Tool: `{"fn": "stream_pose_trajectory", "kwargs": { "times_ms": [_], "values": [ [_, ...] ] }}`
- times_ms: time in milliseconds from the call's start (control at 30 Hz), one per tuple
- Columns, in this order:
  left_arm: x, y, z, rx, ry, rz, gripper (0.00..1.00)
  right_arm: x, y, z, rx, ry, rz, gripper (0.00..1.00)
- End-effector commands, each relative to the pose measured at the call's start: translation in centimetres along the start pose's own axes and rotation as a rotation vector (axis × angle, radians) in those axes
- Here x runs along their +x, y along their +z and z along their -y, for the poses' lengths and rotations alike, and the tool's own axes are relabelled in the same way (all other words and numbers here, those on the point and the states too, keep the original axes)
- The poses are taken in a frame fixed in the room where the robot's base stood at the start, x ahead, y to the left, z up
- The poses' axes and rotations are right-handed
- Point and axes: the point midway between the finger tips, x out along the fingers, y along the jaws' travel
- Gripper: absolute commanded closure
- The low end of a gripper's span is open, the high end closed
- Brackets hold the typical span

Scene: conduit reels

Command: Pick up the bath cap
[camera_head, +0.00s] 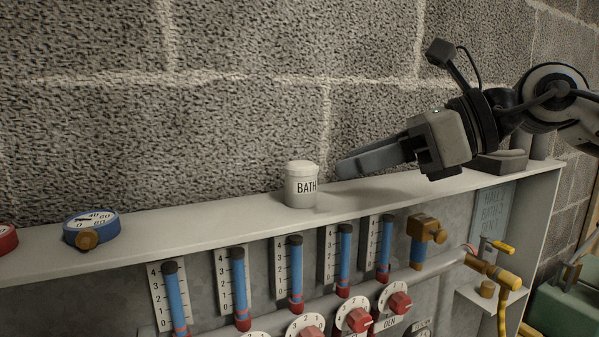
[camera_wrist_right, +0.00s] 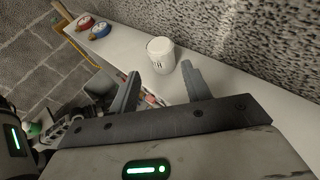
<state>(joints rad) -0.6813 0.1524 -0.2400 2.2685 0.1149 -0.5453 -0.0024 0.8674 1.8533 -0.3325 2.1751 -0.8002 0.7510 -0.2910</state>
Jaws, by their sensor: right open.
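The bath cap (camera_head: 301,186) is a small white cylinder with a rounded lid and the word BATH on its side. It stands upright on the white shelf (camera_head: 200,232) in front of the block wall. My right gripper (camera_head: 345,168) is open and just to the right of the cap in the head view, apart from it. In the right wrist view the cap (camera_wrist_right: 160,55) stands beyond the gap between the two open fingertips (camera_wrist_right: 160,72). Nothing is between the fingers. My left gripper is not in view.
A blue gauge (camera_head: 91,228) and a red gauge (camera_head: 6,239) lie on the shelf to the left. Several blue tubes and red knobs (camera_head: 359,319) are below the shelf edge. A brass valve (camera_head: 424,240) is at the right. The shelf between blue gauge and cap is clear.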

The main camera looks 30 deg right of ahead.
Motion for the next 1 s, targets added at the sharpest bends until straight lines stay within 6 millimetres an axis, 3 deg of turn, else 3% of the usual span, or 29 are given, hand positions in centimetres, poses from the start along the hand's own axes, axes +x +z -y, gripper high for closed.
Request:
{"fn": "stream_pose_trajectory", "kwargs": {
  "times_ms": [33,200,567,767,1000],
  "values": [
    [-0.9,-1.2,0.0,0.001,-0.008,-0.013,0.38,0.7,0.4,0.0,0.004,0.005,-0.007,0.52],
    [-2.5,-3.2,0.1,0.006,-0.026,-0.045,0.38,3.1,0.5,0.0,0.004,0.005,-0.005,0.52],
    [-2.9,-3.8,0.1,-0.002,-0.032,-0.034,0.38,5.1,0.2,0.0,0.001,0.002,0.0,0.52],
    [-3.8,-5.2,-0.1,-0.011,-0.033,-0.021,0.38,5.9,0.9,0.0,0.004,0.007,0.003,0.52],
    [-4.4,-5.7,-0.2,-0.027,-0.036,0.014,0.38,8.2,1.3,0.0,0.004,0.006,0.006,0.52]
  ]
}}
